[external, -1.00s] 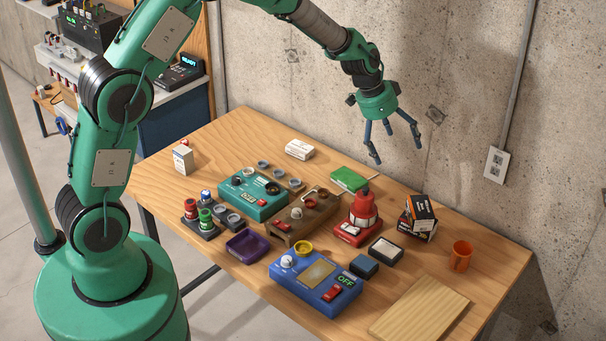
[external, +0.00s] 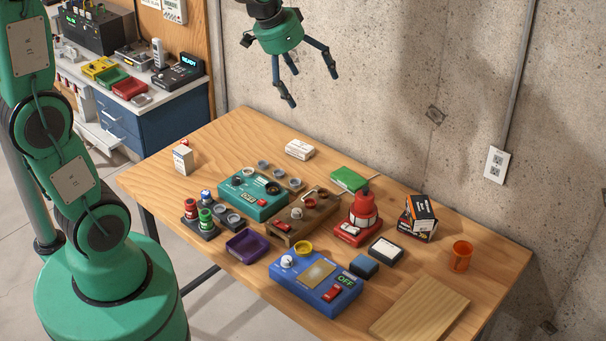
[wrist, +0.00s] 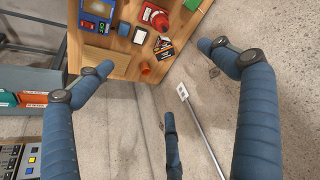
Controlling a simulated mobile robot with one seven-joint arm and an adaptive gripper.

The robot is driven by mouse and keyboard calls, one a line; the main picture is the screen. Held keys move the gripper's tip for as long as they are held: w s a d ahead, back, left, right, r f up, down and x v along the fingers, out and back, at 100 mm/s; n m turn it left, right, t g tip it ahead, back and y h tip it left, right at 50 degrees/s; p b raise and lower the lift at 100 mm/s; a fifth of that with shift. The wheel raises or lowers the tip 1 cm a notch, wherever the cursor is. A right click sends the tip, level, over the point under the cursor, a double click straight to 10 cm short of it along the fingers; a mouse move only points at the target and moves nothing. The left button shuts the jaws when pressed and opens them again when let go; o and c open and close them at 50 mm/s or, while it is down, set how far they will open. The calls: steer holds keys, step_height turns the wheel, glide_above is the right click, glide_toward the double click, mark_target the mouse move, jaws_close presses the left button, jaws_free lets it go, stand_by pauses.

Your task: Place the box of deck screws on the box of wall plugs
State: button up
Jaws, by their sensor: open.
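A black, white and orange box (external: 421,211) sits on a dark box with red and white markings (external: 411,229) at the right rear of the wooden table. It looks slightly turned relative to the lower box. Their labels are too small to read, so I cannot tell for sure which holds deck screws and which wall plugs. The stack also shows in the wrist view (wrist: 164,48). My gripper (external: 310,88) is open and empty, high above the back of the table, up and left of the stack. Its three spread fingers also show in the wrist view (wrist: 155,57).
An orange cup (external: 461,256) stands right of the stack; a red lamp-like object (external: 363,212) and a black-rimmed tray (external: 386,250) lie left. A blue panel (external: 315,282), teal panel (external: 254,194) and wooden board (external: 420,310) occupy the table. The concrete wall stands close behind.

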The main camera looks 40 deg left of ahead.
steer(key=s+a+r+n+y, duration=0.1)
steer(key=s+a, duration=0.3)
steer(key=s, duration=0.9)
steer(key=s+a+r+n+t+y, duration=0.1)
steer(key=s+a, duration=0.4)
steer(key=s, duration=0.7)
steer(key=r+n, duration=0.1)
steer(key=n, duration=0.1)
steer(key=shift+s+a+n, duration=0.2)
steer(key=shift+s+n, duration=0.1)
steer(key=shift+s, duration=0.1)
steer(key=shift+f, duration=0.1)
step_height(320, 180, down, 17)
steer(key=b, duration=1.7)
